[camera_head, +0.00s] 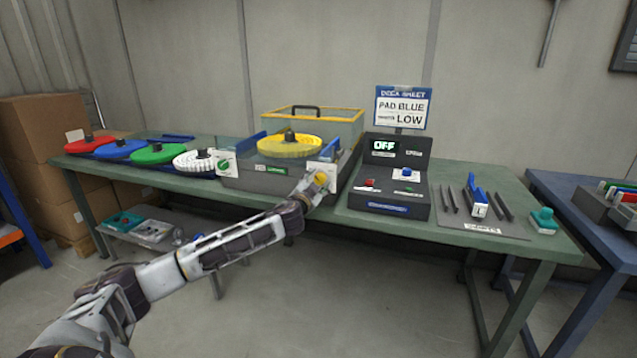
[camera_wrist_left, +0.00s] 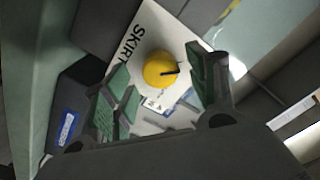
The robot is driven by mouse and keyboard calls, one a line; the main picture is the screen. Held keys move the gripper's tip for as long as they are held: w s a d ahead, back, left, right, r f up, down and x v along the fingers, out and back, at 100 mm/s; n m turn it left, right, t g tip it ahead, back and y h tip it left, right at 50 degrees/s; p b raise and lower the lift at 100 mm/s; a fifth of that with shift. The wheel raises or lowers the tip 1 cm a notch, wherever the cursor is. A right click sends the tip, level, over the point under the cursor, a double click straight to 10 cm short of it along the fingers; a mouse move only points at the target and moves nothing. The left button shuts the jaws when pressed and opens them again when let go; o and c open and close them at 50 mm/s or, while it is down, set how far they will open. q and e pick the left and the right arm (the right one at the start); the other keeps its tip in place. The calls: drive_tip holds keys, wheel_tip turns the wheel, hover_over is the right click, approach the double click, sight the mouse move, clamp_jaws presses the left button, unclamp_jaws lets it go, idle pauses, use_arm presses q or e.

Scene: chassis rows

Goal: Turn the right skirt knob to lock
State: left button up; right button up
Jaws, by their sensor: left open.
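The right skirt knob is a round yellow knob (camera_wrist_left: 160,70) with a dark pointer line, on a white plate (camera_wrist_left: 142,45) lettered "SKIRT", partly cut off. In the head view the yellow knob (camera_head: 321,178) sits at the right front corner of the grey machine (camera_head: 265,181). My left gripper (camera_wrist_left: 163,92) is open, its green-padded fingers on either side of the knob in the wrist view; I cannot tell whether they touch it. In the head view my left gripper (camera_head: 312,190) is right at the knob. A green knob (camera_head: 224,165) sits on the machine's left plate. My right gripper is not in view.
A yellow pad (camera_head: 289,145) lies on the machine. Red, blue, green and white pads lie to the left on the green table (camera_head: 460,172). A control box (camera_head: 393,205) showing "OFF" stands right of the knob. The sign (camera_head: 402,106) reads "PAD BLUE" and "LOW".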

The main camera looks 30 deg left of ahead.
use_arm(q)
drive_tip(key=shift+x, duration=0.9)
drive_tip(key=shift+w, duration=0.1)
drive_tip(key=c, duration=1)
